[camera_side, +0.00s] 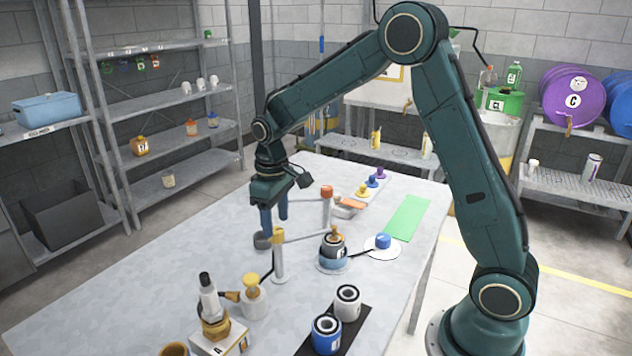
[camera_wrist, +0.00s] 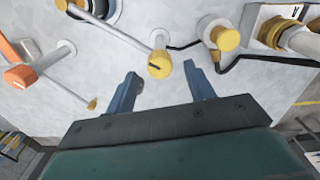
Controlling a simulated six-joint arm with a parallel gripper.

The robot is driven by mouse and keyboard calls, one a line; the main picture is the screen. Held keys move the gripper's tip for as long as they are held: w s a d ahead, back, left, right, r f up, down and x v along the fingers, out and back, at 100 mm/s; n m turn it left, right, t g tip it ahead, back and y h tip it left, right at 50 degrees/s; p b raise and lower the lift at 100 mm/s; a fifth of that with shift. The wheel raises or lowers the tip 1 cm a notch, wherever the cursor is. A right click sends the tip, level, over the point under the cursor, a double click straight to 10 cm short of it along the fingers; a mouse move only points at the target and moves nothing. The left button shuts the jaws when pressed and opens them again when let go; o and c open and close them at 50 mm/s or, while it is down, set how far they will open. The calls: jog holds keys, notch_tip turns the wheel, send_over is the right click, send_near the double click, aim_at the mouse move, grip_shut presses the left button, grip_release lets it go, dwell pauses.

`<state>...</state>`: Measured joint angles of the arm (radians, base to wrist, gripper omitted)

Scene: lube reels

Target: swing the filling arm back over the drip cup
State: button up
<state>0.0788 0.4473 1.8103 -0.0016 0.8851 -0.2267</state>
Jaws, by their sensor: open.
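The filling arm (camera_side: 308,236) is a thin grey bar. It runs from a yellow-capped post (camera_side: 279,255) to above an open tin with a blue band (camera_side: 333,256). In the wrist view the yellow cap (camera_wrist: 160,64) shows just beyond my fingers, with the bar (camera_wrist: 110,33) reaching up and left. A low dark grey cup (camera_side: 262,241), perhaps the drip cup, sits left of the post, partly behind it and my fingers. My gripper (camera_side: 275,226) is open and empty, pointing down behind the post; its spread fingers (camera_wrist: 161,76) show in the wrist view.
An orange-capped post (camera_side: 327,205) with its own bar stands behind. A yellow-lidded pot (camera_side: 252,296) and a pump on a white box (camera_side: 216,335) stand in front. Two cans (camera_side: 347,302) stand on a dark mat. The left part of the table is clear.

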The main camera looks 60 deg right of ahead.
aim_at(276, 230)
jog(key=shift+f, duration=1.55)
jog(key=shift+c, duration=0.2)
grip_shut()
